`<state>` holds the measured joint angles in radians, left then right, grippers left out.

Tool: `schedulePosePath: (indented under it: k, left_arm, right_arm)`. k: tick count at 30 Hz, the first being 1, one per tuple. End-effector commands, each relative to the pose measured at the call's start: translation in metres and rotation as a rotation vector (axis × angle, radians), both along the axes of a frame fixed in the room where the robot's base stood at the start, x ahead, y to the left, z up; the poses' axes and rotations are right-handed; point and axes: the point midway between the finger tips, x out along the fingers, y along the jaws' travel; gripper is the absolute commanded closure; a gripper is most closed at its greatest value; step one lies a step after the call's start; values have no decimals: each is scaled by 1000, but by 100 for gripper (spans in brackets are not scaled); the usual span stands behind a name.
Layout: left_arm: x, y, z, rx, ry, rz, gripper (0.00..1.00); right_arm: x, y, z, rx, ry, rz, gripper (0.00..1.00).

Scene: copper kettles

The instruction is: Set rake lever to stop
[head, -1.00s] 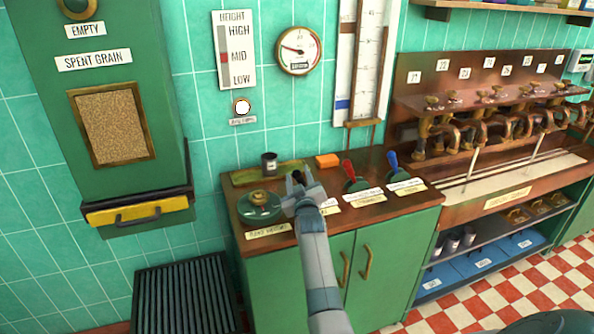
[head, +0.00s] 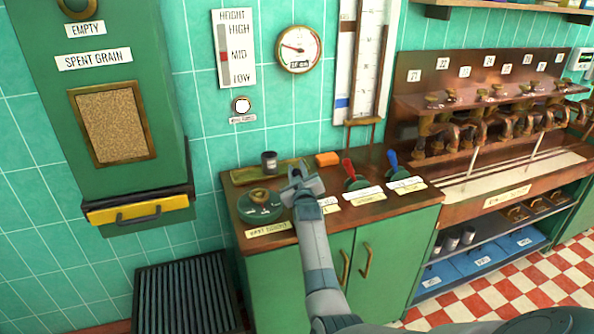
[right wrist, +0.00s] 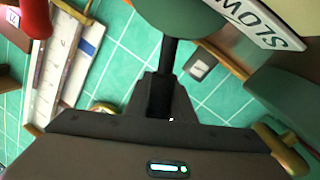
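The rake lever (right wrist: 170,60) is a black stem rising from a rounded green base (right wrist: 185,18) in the right wrist view. A plate reading SLOW (right wrist: 258,22) lies beside that base. My right gripper (head: 297,176) is over the left part of the wooden counter and hides most of this lever in the head view. In the right wrist view its dark fingers (right wrist: 160,98) are close together around the stem. No plate reading STOP can be made out. My left gripper is not in view.
A red lever (head: 349,170) and a blue lever (head: 393,160) stand to the right on the counter (head: 415,198). A round green dial (head: 262,212) is to the left. A dark cup (head: 269,162) and an orange block (head: 327,159) are behind.

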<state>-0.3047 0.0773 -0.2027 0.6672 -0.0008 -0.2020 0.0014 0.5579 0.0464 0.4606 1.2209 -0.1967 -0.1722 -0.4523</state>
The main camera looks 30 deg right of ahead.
Motion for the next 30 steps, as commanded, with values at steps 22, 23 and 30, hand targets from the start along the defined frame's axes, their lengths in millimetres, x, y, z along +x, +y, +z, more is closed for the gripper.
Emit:
schedulePosePath:
  k: [22, 23, 30]
  left_arm:
    - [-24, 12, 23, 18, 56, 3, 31]
    - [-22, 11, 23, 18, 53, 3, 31]
    - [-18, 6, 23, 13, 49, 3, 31]
  right_arm:
    - [-10, -43, 6, 446, -107, 0, 100]
    - [-10, -43, 6, 445, -106, 0, 100]
    - [-10, -43, 6, 443, -107, 0, 61]
